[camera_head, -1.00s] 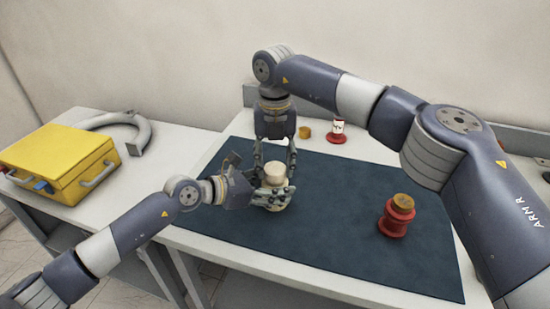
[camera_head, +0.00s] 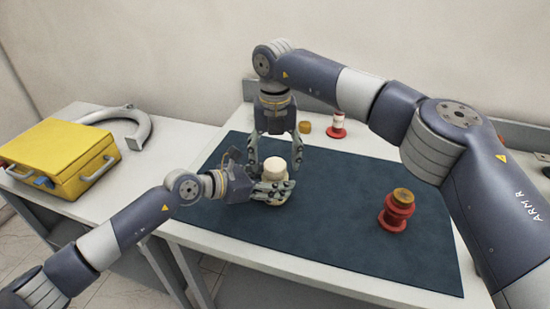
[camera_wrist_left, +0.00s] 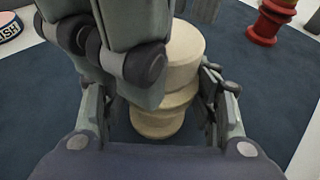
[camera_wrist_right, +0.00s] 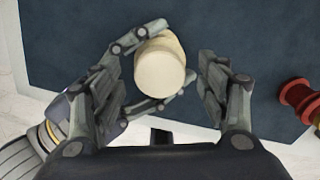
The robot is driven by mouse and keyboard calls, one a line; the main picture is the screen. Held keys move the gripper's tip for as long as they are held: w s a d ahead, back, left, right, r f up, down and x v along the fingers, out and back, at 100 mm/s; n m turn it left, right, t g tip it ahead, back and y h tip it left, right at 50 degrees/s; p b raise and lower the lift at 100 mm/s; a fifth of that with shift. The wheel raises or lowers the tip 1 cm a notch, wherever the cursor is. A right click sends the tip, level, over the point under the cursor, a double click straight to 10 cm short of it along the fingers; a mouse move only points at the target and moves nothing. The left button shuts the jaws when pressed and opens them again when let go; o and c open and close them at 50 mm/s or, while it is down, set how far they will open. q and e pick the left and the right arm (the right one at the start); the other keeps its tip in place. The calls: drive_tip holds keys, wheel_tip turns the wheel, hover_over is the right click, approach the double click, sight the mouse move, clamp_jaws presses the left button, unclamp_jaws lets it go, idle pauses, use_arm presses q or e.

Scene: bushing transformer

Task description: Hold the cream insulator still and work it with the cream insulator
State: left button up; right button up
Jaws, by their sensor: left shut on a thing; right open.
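The cream insulator (camera_head: 274,168) stands upright on the dark mat, and it also shows in the left wrist view (camera_wrist_left: 183,62) and from above in the right wrist view (camera_wrist_right: 159,66). Only one cream piece is clearly told apart; the stack has a wider lower part. My left gripper (camera_head: 276,190) is shut on the insulator from the side, low down. My right gripper (camera_head: 275,158) points down from above, its fingers spread on both sides of the insulator's top. In the right wrist view its fingers (camera_wrist_right: 160,92) are apart and do not touch the cream piece.
The dark mat (camera_head: 330,220) has clear room to the right. A red spool with a brown top (camera_head: 397,212) stands there. A small brown piece (camera_head: 305,128) and a red-and-white piece (camera_head: 337,126) stand behind. A yellow case (camera_head: 58,155) and a grey curved part (camera_head: 130,118) lie on the left table.

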use_arm(q)
drive_tip(key=shift+f, duration=0.1)
drive_tip(key=o, duration=1.4)
use_arm(e)
wheel_tip(320, 180, up, 12)
drive_tip(key=shift+f, duration=0.25)
